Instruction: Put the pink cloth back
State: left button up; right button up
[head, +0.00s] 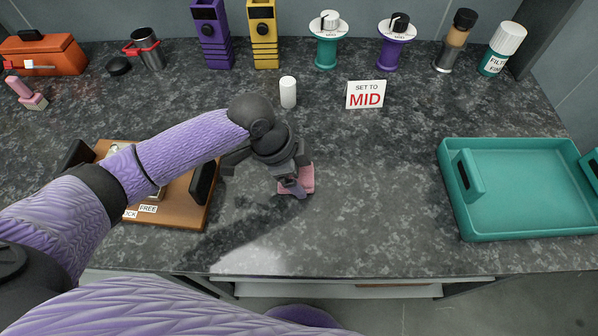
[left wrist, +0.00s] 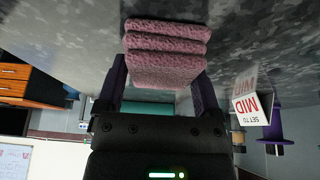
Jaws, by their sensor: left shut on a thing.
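The pink cloth (head: 309,177) is a small folded pad in the middle of the counter area, partly hidden by my left gripper (head: 298,187). In the left wrist view the cloth (left wrist: 165,52) shows several fuzzy folded layers. It sits between the two fingers of my left gripper (left wrist: 161,82), which is shut on it. I cannot tell whether the cloth touches the counter. My right gripper is not in view.
A wooden board (head: 178,216) lies under my left forearm. A teal tray (head: 515,227) stands at right. A white cylinder (head: 288,92) and a "SET TO MID" sign (head: 366,95) stand behind the gripper. Purple and yellow holders, knobs and bottles line the back. The counter between gripper and tray is clear.

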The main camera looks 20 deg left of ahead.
pick_arm(q)
jog(key=o, duration=0.8)
jog(key=shift+f, duration=0.1)
jog(key=shift+o, duration=0.8)
jog(key=p+v, duration=0.5)
jog(key=v, duration=0.7)
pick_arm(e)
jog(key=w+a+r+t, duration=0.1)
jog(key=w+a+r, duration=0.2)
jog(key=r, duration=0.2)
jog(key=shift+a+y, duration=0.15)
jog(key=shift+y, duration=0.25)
